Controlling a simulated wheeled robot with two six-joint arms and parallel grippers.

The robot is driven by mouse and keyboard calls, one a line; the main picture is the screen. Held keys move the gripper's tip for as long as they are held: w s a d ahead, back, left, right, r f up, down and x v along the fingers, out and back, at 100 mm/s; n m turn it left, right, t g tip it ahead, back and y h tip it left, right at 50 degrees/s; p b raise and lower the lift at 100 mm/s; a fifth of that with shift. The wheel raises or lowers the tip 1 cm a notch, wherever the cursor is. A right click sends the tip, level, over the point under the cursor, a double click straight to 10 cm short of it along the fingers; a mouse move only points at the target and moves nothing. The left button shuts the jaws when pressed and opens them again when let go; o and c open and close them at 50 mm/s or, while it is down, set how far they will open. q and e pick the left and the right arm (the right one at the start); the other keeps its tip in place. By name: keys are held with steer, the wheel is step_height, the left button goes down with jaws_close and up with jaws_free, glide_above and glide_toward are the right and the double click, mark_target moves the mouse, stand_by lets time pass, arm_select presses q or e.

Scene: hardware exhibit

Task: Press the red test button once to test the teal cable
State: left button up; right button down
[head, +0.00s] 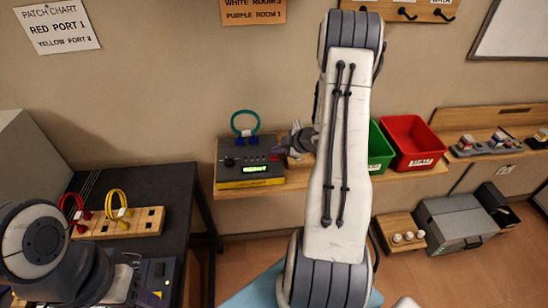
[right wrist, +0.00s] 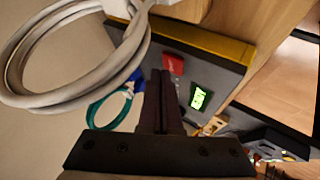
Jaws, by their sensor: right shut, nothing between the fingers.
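The grey tester box (head: 228,172), with a yellow front edge, sits on the wooden shelf. The teal cable (head: 245,113) loops above it, its two blue plugs at the top of the box; the loop also shows in the right wrist view (right wrist: 93,108). The box's small screen (head: 255,169) glows green, its text too small to read surely. My right gripper (head: 281,150) is shut and empty at the box's right side. In the right wrist view its fingertips are close to the red button (right wrist: 173,63); I cannot tell whether they touch it. My left gripper is not clearly visible.
A green bin (head: 380,148) and a red bin (head: 412,142) stand right of the tester. A dark table (head: 150,183) at left holds a wooden block (head: 145,222) with red and yellow cables. My right arm hides part of the shelf.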

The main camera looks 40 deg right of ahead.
mark_target(277, 158)
steer(key=shift+f+b, duration=0.35)
steer(key=shift+f, duration=0.2)
stand_by(0.6)
steer(key=shift+r, duration=0.1)
steer(key=shift+r+p, duration=0.8)
steer(key=shift+p, duration=0.1)
step_height(277, 158, up, 5)
steer(key=p, duration=0.4)
steer(key=shift+p, duration=0.35)
steer(key=shift+w, duration=0.1)
stand_by(0.4)
